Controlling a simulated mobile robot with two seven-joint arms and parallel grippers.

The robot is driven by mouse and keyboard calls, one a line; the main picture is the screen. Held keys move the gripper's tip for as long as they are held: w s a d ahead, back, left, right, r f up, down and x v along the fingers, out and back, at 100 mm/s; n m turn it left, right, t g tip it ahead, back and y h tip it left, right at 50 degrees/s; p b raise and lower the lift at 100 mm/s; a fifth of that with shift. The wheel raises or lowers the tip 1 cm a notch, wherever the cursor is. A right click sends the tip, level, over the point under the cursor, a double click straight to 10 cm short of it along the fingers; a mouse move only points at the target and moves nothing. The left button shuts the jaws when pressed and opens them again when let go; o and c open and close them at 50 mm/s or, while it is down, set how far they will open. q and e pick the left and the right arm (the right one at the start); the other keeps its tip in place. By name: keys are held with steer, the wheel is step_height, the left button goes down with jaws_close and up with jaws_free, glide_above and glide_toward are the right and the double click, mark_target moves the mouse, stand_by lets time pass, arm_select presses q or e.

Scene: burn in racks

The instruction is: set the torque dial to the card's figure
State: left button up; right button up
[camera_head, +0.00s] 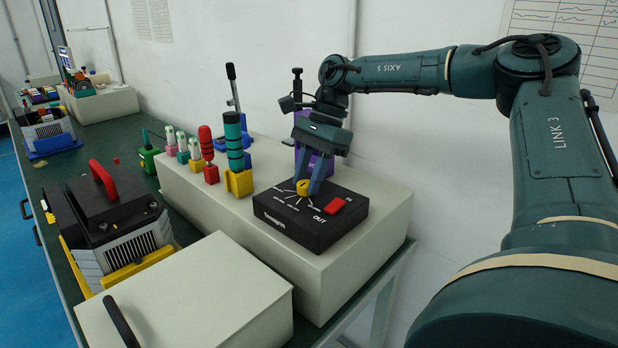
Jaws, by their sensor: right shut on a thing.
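My left gripper is not in view.
The black box stands on a pale raised block (375,240). A black-topped unit with a red handle (104,180) and a pale lidded box (200,295) lie at left front.

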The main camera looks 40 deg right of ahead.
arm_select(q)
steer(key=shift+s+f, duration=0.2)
arm_select(e)
steer(key=shift+w+n+g, duration=0.1)
steer(key=shift+n+g, duration=0.3)
steer(key=shift+n, duration=0.8)
steer(key=o, duration=0.6)
steer(key=shift+c, duration=0.2)
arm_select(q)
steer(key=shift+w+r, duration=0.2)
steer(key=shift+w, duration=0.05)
arm_select(e)
steer(key=o, duration=0.4)
arm_select(q)
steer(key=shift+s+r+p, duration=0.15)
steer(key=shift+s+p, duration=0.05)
steer(key=shift+p, duration=0.55)
arm_select(e)
steer(key=v, duration=1.3)
steer(key=shift+r, duration=0.15)
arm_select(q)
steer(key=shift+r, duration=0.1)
arm_select(e)
steer(key=shift+w, duration=0.1)
